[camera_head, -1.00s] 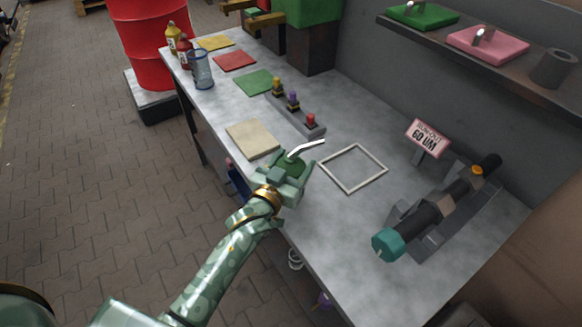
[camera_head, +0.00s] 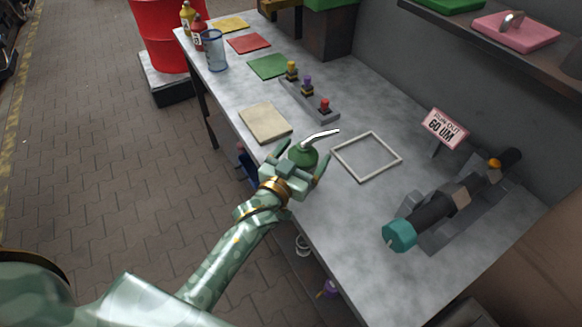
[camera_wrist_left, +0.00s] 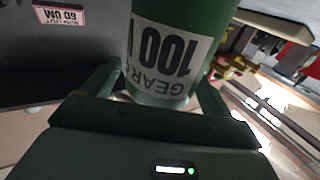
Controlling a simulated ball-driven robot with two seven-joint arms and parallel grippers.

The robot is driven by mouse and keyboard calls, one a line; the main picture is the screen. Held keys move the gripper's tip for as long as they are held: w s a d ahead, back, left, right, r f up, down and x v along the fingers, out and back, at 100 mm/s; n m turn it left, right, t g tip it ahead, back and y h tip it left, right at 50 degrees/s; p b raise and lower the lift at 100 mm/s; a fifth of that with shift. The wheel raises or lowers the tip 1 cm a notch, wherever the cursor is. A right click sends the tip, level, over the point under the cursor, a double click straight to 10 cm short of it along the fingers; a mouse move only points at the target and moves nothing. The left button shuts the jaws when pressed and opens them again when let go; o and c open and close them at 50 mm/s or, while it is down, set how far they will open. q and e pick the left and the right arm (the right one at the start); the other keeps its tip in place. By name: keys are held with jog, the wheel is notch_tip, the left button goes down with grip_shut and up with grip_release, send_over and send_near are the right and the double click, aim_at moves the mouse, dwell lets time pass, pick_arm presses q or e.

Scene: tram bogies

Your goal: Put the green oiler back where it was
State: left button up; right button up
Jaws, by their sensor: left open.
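The green oiler (camera_head: 304,157) with a bent pale spout is near the bench's front edge, between the beige pad (camera_head: 265,122) and the white square frame (camera_head: 367,156). My left gripper (camera_head: 298,165) is open, with its fingers on either side of the oiler. In the left wrist view the oiler's green body (camera_wrist_left: 205,18) rises between the fingers, with a white label reading GEAR and 100. Whether its base touches the bench is hidden. The green pad (camera_head: 268,66) further back is bare. My right gripper is not in view.
A yellow bottle (camera_head: 187,17), a red bottle (camera_head: 198,33) and a blue mesh cup (camera_head: 215,52) stand at the back left. A grey rack (camera_head: 318,106) holds coloured knobs. A shaft with a teal end (camera_head: 399,236) and a 60 UM sign (camera_head: 444,128) are at the right.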

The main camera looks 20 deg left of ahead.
pick_arm(q)
jog(key=s+a+p, duration=0.1)
jog(key=s, duration=0.9)
jog(key=shift+s+a, duration=0.35)
jog(key=shift+r, duration=0.1)
dwell(1.0)
